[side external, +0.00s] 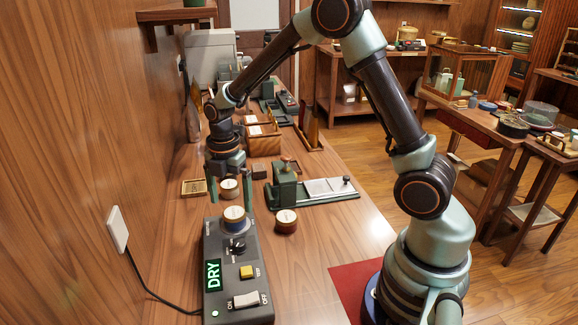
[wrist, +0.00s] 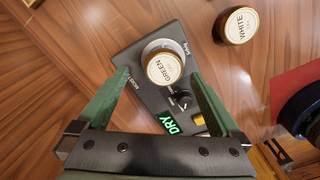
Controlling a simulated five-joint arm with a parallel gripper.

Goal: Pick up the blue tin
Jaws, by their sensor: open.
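In the wrist view the tin on the device (wrist: 164,66) has a pale lid lettered GREEN and lies between the two green fingers. My gripper (side external: 229,193) points down, open and empty, above the table just beyond the device. Its fingers also show in the wrist view (wrist: 162,88). A paler tin (side external: 229,188) shows between the fingers in the side view; I cannot tell its exact depth. A reddish-brown tin (side external: 286,222) stands right of the device, lettered WHITE in the wrist view (wrist: 240,25).
The dark device (side external: 212,285) carries a lit DRY display, knob and switches. A green press (side external: 285,185) with a pale plate stands to the right. A small wooden tray (side external: 194,187) lies left of my gripper. The wall is close on the left.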

